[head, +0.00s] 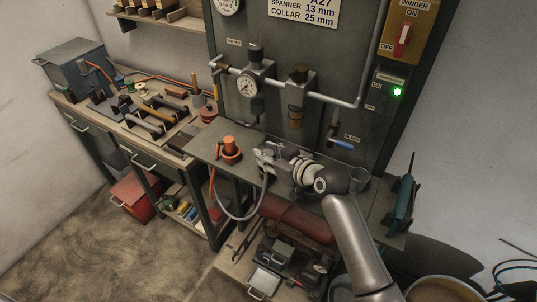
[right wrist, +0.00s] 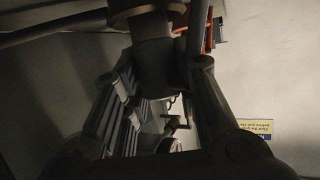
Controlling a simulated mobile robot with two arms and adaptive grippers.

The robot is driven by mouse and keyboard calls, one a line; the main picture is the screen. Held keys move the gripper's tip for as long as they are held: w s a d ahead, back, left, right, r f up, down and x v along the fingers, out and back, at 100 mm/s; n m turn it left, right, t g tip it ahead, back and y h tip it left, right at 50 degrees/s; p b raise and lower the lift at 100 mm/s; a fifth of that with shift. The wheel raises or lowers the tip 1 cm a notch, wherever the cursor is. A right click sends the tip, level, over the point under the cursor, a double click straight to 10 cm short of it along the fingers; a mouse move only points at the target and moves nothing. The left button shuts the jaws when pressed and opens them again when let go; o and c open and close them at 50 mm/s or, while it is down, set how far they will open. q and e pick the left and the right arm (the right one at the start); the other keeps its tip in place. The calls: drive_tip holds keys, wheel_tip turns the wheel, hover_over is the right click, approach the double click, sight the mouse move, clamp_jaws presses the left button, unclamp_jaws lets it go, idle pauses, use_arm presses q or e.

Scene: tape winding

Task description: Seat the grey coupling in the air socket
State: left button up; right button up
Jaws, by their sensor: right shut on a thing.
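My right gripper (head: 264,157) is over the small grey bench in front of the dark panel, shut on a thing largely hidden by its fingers. A grey hose (head: 243,217) hangs in a loop from that place, so the thing looks like the grey coupling. In the right wrist view a dark grey cylinder, the coupling by its look (right wrist: 155,65), sits between the fingers. A brownish ring (right wrist: 145,8) shows at its upper end; I cannot tell whether they touch. I cannot make out the air socket for sure. My left gripper is not in view.
A gauge unit (head: 249,84) and a brown-bowled unit (head: 296,110) hang on the panel above the gripper. A blue-handled valve (head: 341,144) is to the right. An orange device (head: 230,149) stands just left of the gripper. A cluttered workbench (head: 177,143) is further left.

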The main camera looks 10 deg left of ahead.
drive_tip(key=shift+f+b, duration=0.4)
drive_tip(key=shift+f, duration=0.1)
drive_tip(key=o, duration=0.8)
drive_tip(key=shift+s+d+r+p, duration=0.4)
drive_tip(key=shift+d+p, duration=0.1)
drive_tip(key=shift+p, duration=0.2)
drive_tip(key=shift+p+v, duration=1.35)
drive_tip(key=shift+v, duration=0.65)
drive_tip(key=p+v, duration=0.3)
drive_tip(key=v, duration=0.2)
drive_tip(key=shift+s+d, duration=0.2)
drive_tip(key=shift+d, duration=0.05)
